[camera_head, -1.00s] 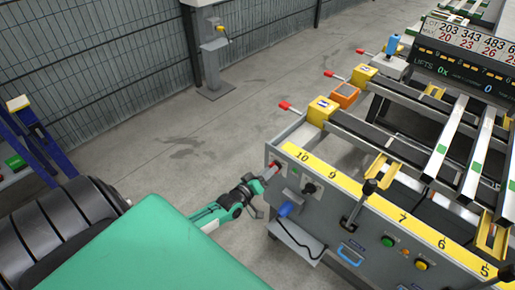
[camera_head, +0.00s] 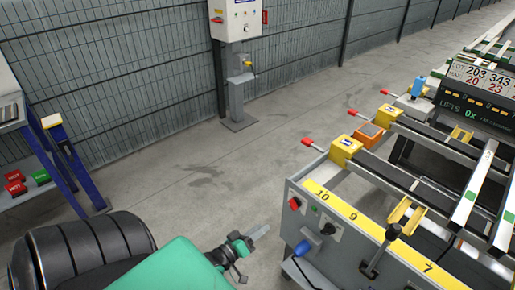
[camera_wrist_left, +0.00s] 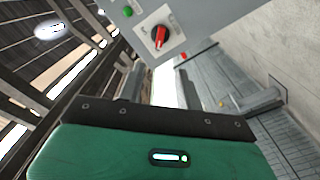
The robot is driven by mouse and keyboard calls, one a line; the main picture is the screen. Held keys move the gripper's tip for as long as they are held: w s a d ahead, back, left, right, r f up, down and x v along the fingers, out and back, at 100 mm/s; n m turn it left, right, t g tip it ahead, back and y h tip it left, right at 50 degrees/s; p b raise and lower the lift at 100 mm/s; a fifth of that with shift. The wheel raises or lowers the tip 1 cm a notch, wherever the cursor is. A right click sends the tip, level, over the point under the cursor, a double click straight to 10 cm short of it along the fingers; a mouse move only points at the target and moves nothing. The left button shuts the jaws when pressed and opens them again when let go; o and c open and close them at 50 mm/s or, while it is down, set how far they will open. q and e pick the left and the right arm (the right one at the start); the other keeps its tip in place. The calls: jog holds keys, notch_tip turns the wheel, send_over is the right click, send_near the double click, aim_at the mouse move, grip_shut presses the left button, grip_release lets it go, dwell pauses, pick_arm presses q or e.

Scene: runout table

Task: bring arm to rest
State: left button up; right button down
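My left arm, green with a black wrist, comes in at the bottom of the head view. Its gripper (camera_head: 262,231) points right toward the grey control panel (camera_head: 350,262), with a gap of floor before the panel's left end. The grey fingers appear as one narrow shape, so I cannot tell whether they are open or shut. I see no object held. In the left wrist view the fingers (camera_wrist_left: 150,82) show partly above the dark wrist plate. My right gripper is not in view.
The panel carries a red knob (camera_head: 294,203), a blue knob (camera_head: 302,248) and a black lever (camera_head: 385,246). Yellow blocks (camera_head: 345,149) and runout rails stand behind it. A grey post with a control box (camera_head: 235,20) stands at the fence. The floor between is clear.

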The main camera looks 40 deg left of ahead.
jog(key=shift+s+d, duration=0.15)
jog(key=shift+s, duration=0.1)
pick_arm(q)
jog(key=shift+f, duration=0.1)
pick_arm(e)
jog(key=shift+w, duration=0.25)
